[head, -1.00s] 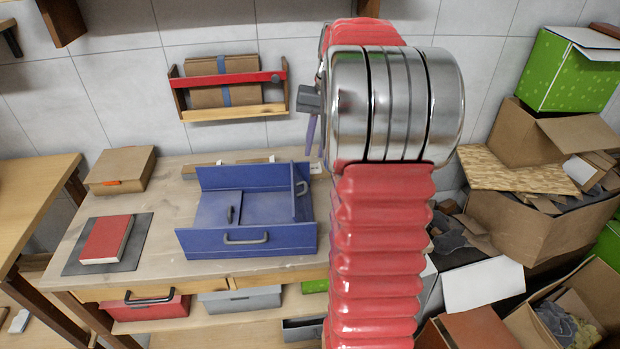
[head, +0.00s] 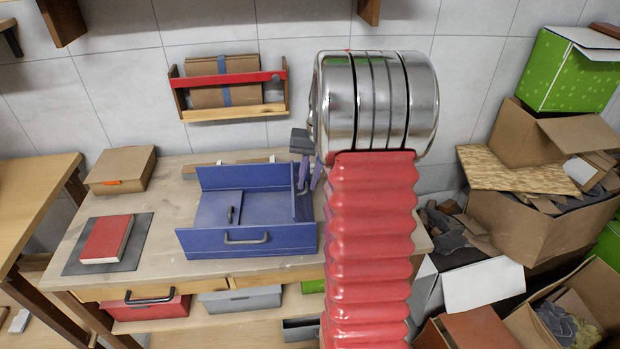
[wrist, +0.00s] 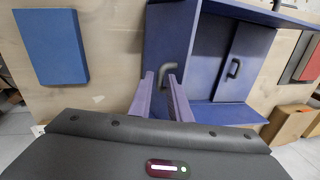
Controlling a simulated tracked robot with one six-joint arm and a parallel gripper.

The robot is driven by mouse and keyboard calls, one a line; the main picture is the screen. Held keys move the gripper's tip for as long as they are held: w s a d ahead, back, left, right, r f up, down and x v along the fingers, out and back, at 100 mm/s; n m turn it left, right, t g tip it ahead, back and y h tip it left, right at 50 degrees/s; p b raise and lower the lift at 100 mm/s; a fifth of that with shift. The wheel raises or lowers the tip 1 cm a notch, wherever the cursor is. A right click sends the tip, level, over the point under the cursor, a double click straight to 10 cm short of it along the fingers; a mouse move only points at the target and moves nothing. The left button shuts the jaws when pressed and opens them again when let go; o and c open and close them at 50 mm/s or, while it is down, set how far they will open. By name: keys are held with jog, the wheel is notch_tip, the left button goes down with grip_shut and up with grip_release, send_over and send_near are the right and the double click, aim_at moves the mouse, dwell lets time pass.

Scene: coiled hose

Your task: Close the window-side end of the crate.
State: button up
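The blue crate (head: 200,240) sits on the workbench. Its left flap (head: 214,207) lies flat across the top and bears a grey handle (head: 230,214). Its right flap (head: 294,180) stands up at the right end; this flap's own grey handle (wrist: 168,72) shows in the wrist view. My gripper (head: 308,186) is at that right end. In the wrist view, my gripper's purple fingers (wrist: 161,78) are apart, with the handle at their tips; a firm grip on it does not show. No window is in view, so I cannot tell which end is window-side.
A blue block (wrist: 50,47) lies on the bench beside the crate in the wrist view. A red book (head: 106,239) on a grey mat and a cardboard box (head: 121,168) stand left. A wall rack (head: 230,110) hangs behind. Open cartons (head: 535,225) crowd the right.

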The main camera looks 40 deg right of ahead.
jog(key=shift+c, duration=0.3)
grip_shut()
dwell(1.0)
